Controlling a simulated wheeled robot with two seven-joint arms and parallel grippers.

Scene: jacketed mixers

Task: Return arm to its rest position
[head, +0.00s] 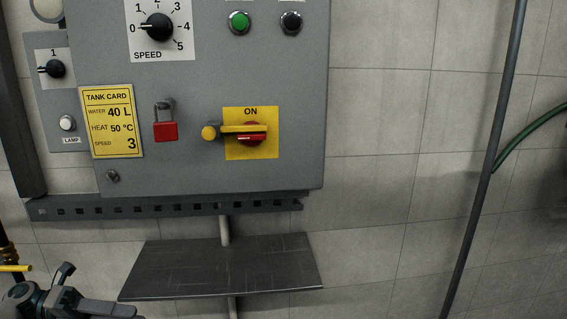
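Part of my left arm shows at the bottom left corner, with my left gripper (108,309) cut off by the lower edge. It is below and left of the grey control cabinet and apart from it. Its fingers are not shown clearly enough to tell whether they are open or shut, and I see nothing held. My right gripper is not in view. On the cabinet (225,170), a red switch with a yellow bar lying level (245,131) sits on a yellow plate marked ON.
A red padlock (166,131) hangs left of the switch, beside the yellow tank card (112,121). The speed dial (157,27) is above. A dark shelf (225,270) juts out right of my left gripper. A grey pole (484,180) stands right; bare wall lies between.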

